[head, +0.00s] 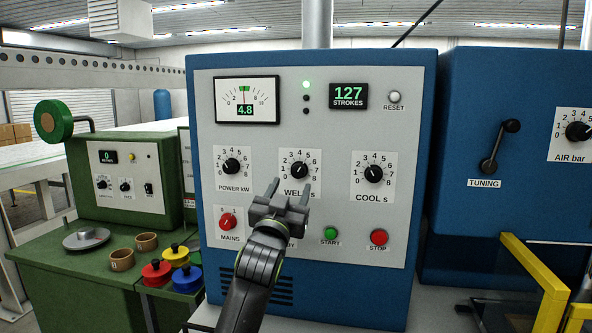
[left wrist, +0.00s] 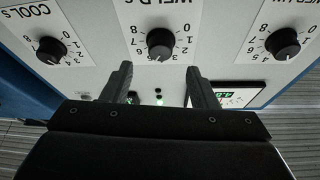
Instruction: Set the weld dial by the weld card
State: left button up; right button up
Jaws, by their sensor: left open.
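The weld dial (head: 299,171) is a black knob on a white numbered plate, in the middle of the blue welder's grey panel. It also shows, upside down, in the left wrist view (left wrist: 160,42). Its exact setting is too small to read surely. My left gripper (head: 290,190) is open and empty in front of the panel, just below the weld dial, and covers part of its label. In the left wrist view its two fingers (left wrist: 159,82) straddle the dial's line, with the knob beyond the tips. I cannot make out a weld card. My right gripper is out of view.
The power dial (head: 231,166) and cool dial (head: 373,174) flank the weld dial. The red mains knob (head: 228,221), green start button (head: 331,233) and red stop button (head: 379,237) sit below. A yellow frame (head: 535,268) stands at right.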

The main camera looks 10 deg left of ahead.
aim_at(297, 172)
pick_arm(q)
jog(key=p+x, duration=0.1)
jog(key=x, duration=0.3)
jog(key=shift+x, duration=0.9)
jog(key=c, duration=1)
jog(key=shift+f+n+b, duration=0.2)
jog(key=shift+n+b, duration=0.2)
jog(key=shift+b, duration=0.1)
jog(key=n+y+b, duration=0.3)
jog(key=n+b, duration=0.2)
jog(key=b, duration=0.1)
jog(key=shift+d, duration=0.1)
jog(key=shift+r+n+y+b, duration=0.1)
jog(key=shift+n+y+b, duration=0.85)
jog(key=shift+n, duration=0.55)
